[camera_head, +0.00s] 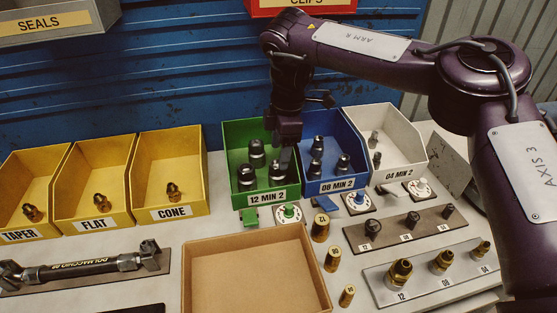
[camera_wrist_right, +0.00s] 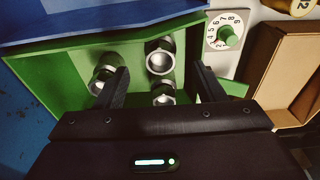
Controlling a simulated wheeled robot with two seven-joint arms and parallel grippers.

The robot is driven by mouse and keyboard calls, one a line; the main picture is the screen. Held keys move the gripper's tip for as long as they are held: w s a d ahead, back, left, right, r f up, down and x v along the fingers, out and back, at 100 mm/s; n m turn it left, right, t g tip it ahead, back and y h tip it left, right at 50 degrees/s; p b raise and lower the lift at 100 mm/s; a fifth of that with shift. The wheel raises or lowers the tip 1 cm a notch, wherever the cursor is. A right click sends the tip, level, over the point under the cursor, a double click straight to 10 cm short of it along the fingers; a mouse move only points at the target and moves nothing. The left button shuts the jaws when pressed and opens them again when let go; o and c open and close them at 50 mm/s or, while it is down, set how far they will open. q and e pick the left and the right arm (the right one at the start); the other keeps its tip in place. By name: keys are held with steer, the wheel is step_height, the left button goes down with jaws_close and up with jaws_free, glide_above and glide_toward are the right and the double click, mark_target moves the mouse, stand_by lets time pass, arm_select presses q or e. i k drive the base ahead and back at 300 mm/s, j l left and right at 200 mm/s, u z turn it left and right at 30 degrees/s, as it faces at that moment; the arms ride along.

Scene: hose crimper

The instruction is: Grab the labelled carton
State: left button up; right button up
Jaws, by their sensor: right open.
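An open, empty brown carton (camera_head: 255,278) sits at the front middle of the bench; I see no label on it. Part of it shows at the right of the wrist view (camera_wrist_right: 298,68). My right gripper (camera_head: 286,150) is over the green bin (camera_head: 232,150), which is labelled "12 MIN 2". In the wrist view the gripper (camera_wrist_right: 160,85) is open, its fingers reaching into the bin around dark fittings with bright ends (camera_wrist_right: 160,60). Contact cannot be told. The left gripper is not in view.
A blue bin (camera_head: 358,160) and a white bin (camera_head: 410,150) stand right of the green one. Yellow bins (camera_head: 105,150) are at the left. Brass fittings (camera_head: 401,270) stand on a plate at the right.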

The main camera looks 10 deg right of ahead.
mark_target(276, 269)
steer(key=k, duration=1.5)
